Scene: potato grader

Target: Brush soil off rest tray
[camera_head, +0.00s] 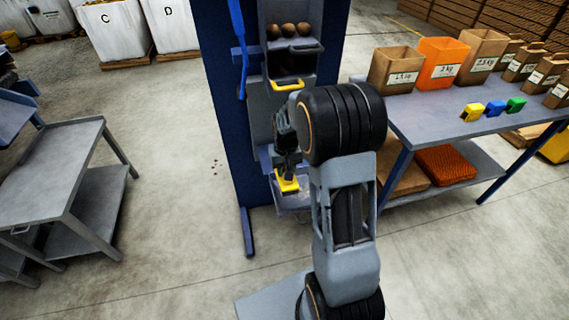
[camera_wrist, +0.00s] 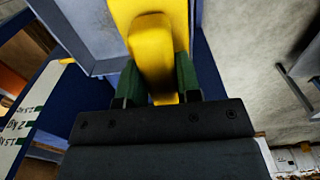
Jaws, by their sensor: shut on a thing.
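My gripper (camera_head: 288,168) points down in front of the blue machine column, partly hidden by my arm. In the wrist view its green-padded fingers (camera_wrist: 158,82) are shut on the handle of a yellow brush (camera_wrist: 150,45). The brush (camera_head: 288,185) shows in the head view just below the fingers. A grey tray (camera_head: 296,202), likely the rest tray, is low on the column under the brush. A grey tray wall (camera_wrist: 80,35) is beside the brush in the wrist view. I cannot tell whether the bristles touch the tray, and no soil on it can be made out.
Potatoes (camera_head: 288,30) sit in the upper compartment above a yellow handle (camera_head: 290,86). A table (camera_head: 425,112) with paper bags and coloured clips stands close on the right. A grey bench (camera_head: 45,165) is at left. Dark specks (camera_head: 214,167) lie on otherwise clear floor between.

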